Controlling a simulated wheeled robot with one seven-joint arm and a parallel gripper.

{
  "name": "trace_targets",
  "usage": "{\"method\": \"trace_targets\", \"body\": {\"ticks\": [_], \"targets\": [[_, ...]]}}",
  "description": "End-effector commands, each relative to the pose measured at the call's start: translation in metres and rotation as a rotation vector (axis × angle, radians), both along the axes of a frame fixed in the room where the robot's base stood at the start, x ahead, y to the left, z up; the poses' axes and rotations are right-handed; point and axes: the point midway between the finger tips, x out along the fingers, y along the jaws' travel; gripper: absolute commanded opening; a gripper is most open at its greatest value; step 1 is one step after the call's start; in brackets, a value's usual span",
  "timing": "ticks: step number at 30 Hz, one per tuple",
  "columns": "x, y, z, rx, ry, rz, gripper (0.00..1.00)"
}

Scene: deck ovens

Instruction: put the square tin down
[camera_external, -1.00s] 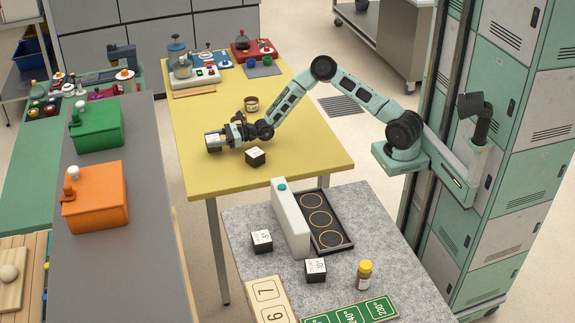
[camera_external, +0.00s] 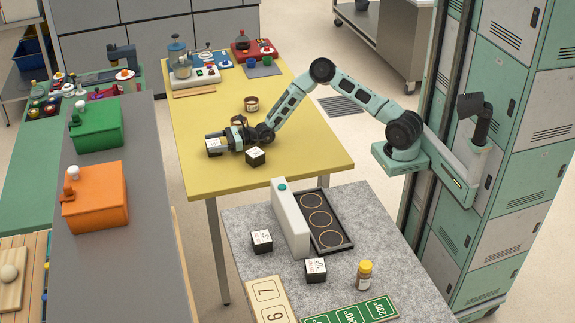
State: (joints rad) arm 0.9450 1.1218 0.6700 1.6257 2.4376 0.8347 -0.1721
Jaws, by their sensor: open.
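A small square tin (camera_external: 213,148), dark with a pale top, is at my gripper's fingertips over the left part of the yellow table (camera_external: 300,160). It appears to rest on the tabletop. My gripper (camera_external: 215,143) is open, low over the table, with its fingers at the tin; whether they still touch it cannot be told. Two similar tins stand on the grey table in front, one on the left (camera_external: 261,241) and one nearer the front (camera_external: 315,270).
Round brown rings (camera_external: 251,104) lie on the yellow table behind my gripper. Coloured devices (camera_external: 197,74) stand at its far end. The front part of the yellow tabletop is clear. A white panel and black tray (camera_external: 348,245) stand on the grey table.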

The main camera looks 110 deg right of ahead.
Motion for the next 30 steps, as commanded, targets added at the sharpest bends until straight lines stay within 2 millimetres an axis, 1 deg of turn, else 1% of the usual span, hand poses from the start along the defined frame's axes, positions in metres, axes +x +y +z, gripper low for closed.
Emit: {"method": "trace_targets", "body": {"ticks": [5, 12, 15, 18, 21, 30], "targets": [[-0.031, -0.001, 0.0, 0.001, 0.004, -0.002, 0.76], [-0.082, -0.001, -0.001, -0.001, 0.003, -0.001, 0.76], [-0.098, -0.001, -0.001, 0.0, 0.003, -0.002, 0.76], [-0.109, -0.001, -0.001, -0.001, 0.003, -0.001, 0.76], [-0.115, -0.001, -0.001, -0.001, 0.002, -0.001, 0.76], [-0.117, -0.001, -0.001, 0.0, 0.002, -0.001, 0.76]]}}
